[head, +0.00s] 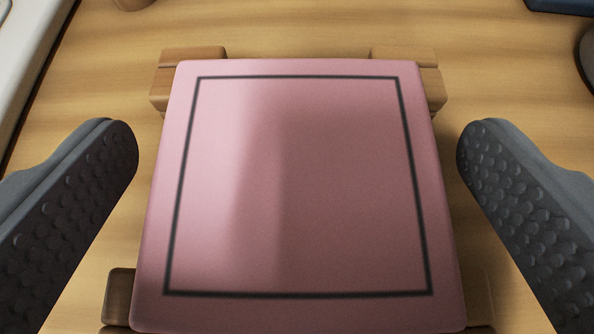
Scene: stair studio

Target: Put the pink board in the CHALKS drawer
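The pink board (300,190) is a square pink slab with a thin dark line near its edges. It lies flat on wooden supports (188,80) that stick out at its corners, in the middle of the head view. My gripper (298,145) is open, with one grey studded finger on each side of the board. Gaps show between both fingers and the board, so neither appears to touch it. The CHALKS drawer is not in view.
The supports rest on a light wooden surface (300,30). A pale object (25,60) runs along the left edge. A dark blue object (562,5) is cut off at the top right, and a dark rounded one (588,60) below it. A brown object (133,3) is at the top left.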

